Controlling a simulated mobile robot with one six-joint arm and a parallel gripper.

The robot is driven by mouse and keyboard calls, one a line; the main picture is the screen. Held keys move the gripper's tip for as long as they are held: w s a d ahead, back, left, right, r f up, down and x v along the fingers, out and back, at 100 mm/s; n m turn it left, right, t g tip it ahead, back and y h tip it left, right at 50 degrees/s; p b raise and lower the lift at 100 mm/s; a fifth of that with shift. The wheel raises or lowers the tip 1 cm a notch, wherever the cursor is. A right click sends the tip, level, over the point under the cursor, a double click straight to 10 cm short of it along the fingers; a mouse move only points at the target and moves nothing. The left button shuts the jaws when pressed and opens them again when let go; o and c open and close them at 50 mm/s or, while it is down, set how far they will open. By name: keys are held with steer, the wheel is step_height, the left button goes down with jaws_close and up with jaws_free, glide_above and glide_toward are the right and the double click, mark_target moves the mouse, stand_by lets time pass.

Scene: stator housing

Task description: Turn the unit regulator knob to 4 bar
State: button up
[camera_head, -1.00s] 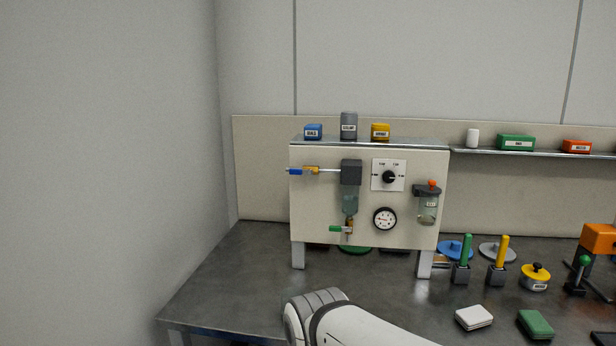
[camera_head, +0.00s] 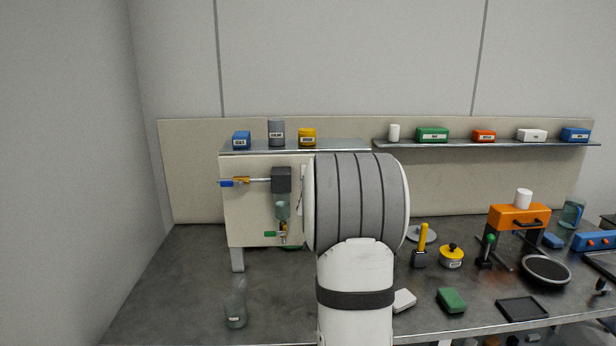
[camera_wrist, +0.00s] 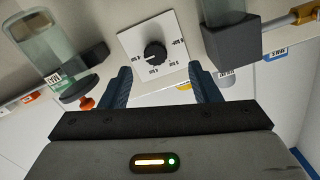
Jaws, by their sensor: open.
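The black regulator knob (camera_wrist: 155,53) sits at the middle of a square white dial plate (camera_wrist: 133,42) with small markings around it. The markings and the knob's exact setting are too small to read surely. In the wrist view my gripper (camera_wrist: 160,76) is open, its two blue fingers apart below the dial in the picture. The knob shows between and beyond the fingertips, with nothing held. In the head view my arm hides the knob, the gripper and the right part of the cream panel (camera_head: 247,212); only a thin edge of the dial plate (camera_head: 302,188) shows.
Blue, grey and yellow containers (camera_head: 307,137) stand on the panel's top. A clear jar (camera_head: 236,308) stands on the bench at front left.

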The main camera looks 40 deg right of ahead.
steer(key=d+p+x, duration=0.1)
steer(key=p+x, duration=0.2)
steer(key=x, duration=0.5)
steer(key=shift+r, duration=0.5)
steer(key=shift+s, duration=0.15)
steer(key=shift+c, duration=0.4)
steer(key=shift+d, duration=0.1)
steer(key=c, duration=0.9)
